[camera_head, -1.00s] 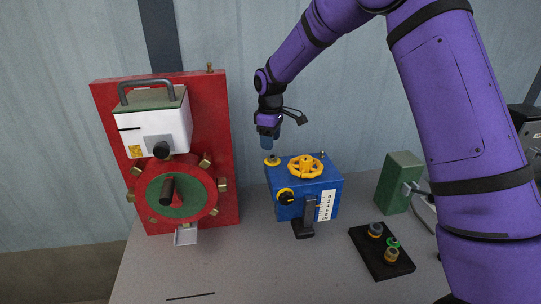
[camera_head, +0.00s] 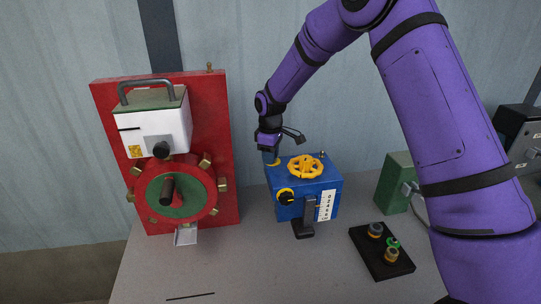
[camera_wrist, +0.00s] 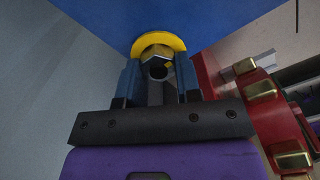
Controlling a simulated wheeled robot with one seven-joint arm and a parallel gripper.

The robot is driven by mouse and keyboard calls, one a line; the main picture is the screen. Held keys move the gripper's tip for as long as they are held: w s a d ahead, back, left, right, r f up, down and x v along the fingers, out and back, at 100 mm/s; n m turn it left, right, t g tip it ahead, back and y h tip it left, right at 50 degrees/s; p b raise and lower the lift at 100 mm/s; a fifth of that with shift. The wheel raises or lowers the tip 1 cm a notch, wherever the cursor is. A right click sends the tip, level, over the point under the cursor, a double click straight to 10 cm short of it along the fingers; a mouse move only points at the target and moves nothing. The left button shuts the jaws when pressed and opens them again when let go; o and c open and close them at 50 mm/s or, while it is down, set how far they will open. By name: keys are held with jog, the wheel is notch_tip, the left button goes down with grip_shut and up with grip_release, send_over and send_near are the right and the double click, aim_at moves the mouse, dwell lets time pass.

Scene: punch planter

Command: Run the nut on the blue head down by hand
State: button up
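The blue head (camera_head: 309,193) is a blue box on the bench, with a yellow handwheel (camera_head: 305,166) on top and a black knob with a yellow ring on its front. The nut (camera_wrist: 157,66) is at the back left corner of its top, on a yellow round collar (camera_wrist: 158,43). My gripper (camera_head: 271,158) points down over that corner and hides the nut in the head view. In the wrist view my gripper (camera_wrist: 158,78) has its two blue fingers apart, one on each side of the nut. Whether they touch it is not clear.
A red panel (camera_head: 222,150) with a white box and round green dial stands at left. A black tray (camera_head: 371,259) with several small parts lies at right front. A green box (camera_head: 394,183) stands behind it. The bench front is mostly clear.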

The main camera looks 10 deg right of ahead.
jog(key=shift+m, duration=0.4)
jog(key=m, duration=0.3)
jog(key=shift+w+d, duration=0.1)
jog(key=m, duration=0.8)
jog(key=shift+w+d, duration=0.1)
jog(key=shift+d, duration=0.1)
jog(key=m, duration=0.4)
jog(key=shift+d+m, duration=0.1)
jog(key=shift+m, duration=0.2)
jog(key=m, duration=0.3)
jog(key=shift+d+m, duration=0.1)
jog(key=shift+m, duration=0.2)
jog(key=m, duration=0.3)
jog(key=shift+m, duration=0.3)
jog(key=m, duration=0.3)
jog(key=shift+s+d+m, duration=0.1)
jog(key=shift+s+m, duration=0.15)
jog(key=shift+m, duration=0.05)
jog(key=shift+s+m, duration=0.1)
jog(key=shift+m, duration=1.5)
